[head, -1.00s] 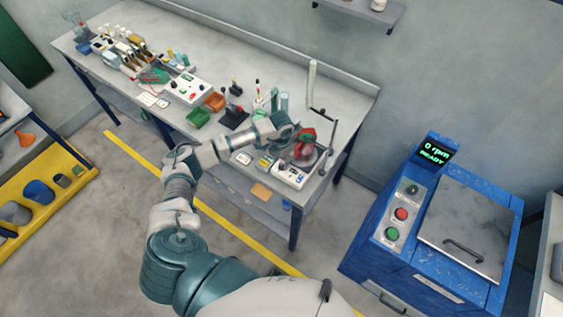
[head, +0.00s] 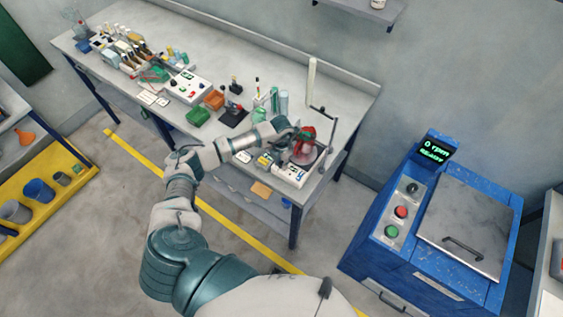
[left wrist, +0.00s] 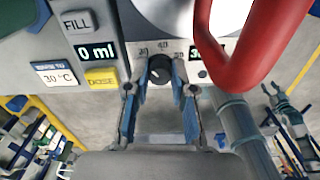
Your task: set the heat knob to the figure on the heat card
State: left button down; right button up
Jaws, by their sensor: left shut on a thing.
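The heat knob (left wrist: 160,70) is a dark round dial on the white front of the hotplate unit (head: 290,173), with small figures above it, 40 among them. My left gripper (left wrist: 161,88) has its two blue-padded fingers on either side of the knob and is shut on it. The knob's pointer is too small to read surely. The heat card (left wrist: 55,75) is at the left in the wrist view and reads 30 °C. A display (left wrist: 196,52) right of the knob is mostly hidden, with a 3 showing. My left gripper also shows at the hotplate in the head view (head: 297,136).
A red curved part (left wrist: 250,45) crosses close in front at the right. Left of the knob are a 0 ml display (left wrist: 97,52) and a yellow DOSE button (left wrist: 101,78). The blue machine (head: 430,230) stands apart at right.

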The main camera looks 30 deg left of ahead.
aim_at(281, 162)
pick_arm(q)
jog(key=c, duration=1)
grip_release()
jog(key=shift+r, duration=0.1)
notch_tip(281, 162, up, 12)
jog(key=shift+w+a+f, duration=0.1)
jog(key=shift+a+f, duration=0.05)
